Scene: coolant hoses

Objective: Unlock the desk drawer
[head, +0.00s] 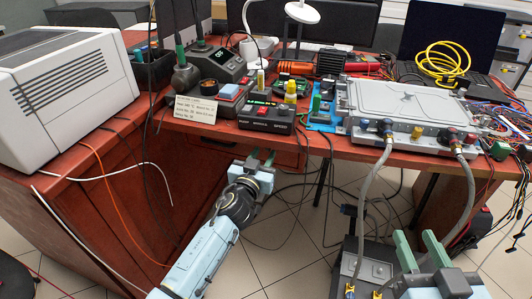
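The red-brown desk (215,128) has a drawer front (291,159) under its front edge, partly hidden by my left gripper. No lock or key can be made out. My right gripper (420,247) is low at the right, in front of the desk. Its green fingers stand apart with nothing seen between them.
A grey metal case (405,105) with two grey hoses (374,185) stands at the desk's right; the hoses hang over the front edge. A white printer-like box (60,90) stands at the left. Loose cables (285,205) hang below the desk near my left gripper.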

